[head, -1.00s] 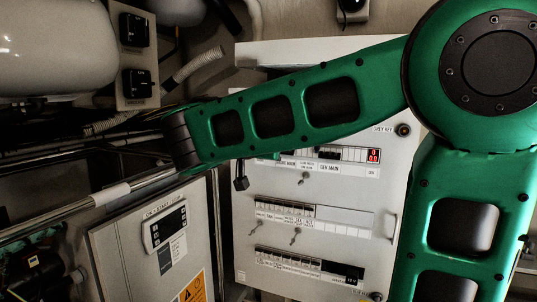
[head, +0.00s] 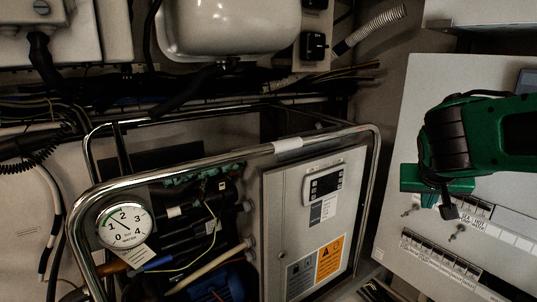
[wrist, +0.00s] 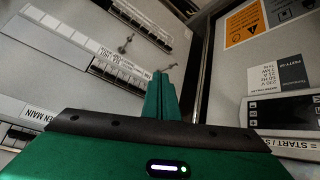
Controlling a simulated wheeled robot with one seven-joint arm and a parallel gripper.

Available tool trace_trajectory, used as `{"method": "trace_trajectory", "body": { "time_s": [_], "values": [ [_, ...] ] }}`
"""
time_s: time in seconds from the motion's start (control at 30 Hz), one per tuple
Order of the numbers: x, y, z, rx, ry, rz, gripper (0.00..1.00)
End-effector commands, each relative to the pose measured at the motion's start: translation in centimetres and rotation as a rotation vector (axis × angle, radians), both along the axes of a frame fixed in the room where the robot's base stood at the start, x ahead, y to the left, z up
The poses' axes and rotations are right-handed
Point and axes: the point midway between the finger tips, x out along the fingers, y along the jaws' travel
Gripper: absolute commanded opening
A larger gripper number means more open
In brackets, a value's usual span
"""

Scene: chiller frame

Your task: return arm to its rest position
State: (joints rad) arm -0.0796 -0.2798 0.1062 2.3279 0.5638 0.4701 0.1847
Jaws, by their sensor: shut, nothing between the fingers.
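My gripper (head: 425,186) is green and shows at the right side of the head view, in front of the white electrical panel (head: 425,130). A dark wrist joint and a green arm link lead off past the right edge. In the wrist view my gripper (wrist: 160,92) has its two green fingers pressed together with nothing between them. The rest of my arm is out of view.
A chrome tube frame (head: 230,158) surrounds the control box (head: 310,215), a pressure gauge (head: 125,226) and hoses. A white tank (head: 230,28) hangs above. Switches and keys sit on the panel close to my gripper. Open space lies between panel and frame.

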Motion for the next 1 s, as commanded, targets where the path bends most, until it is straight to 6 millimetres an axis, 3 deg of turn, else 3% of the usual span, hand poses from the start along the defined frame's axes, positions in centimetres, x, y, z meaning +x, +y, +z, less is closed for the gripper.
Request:
{"method": "trace_trajectory", "body": {
  "time_s": [0.1,0.2,0.57,0.77,1.0],
  "values": [
    [-2.3,2.0,-3.2,0.062,0.095,0.115,0.0],
    [-3.9,3.6,-5.0,0.105,0.151,0.199,0.0],
    [-9.3,8.6,-9.1,0.23,0.282,0.433,0.0],
    [-12.5,5.0,-9.7,0.271,0.349,0.314,0.0],
    [-18.2,0.4,-10.4,0.354,0.446,0.109,0.0]
  ]
}}
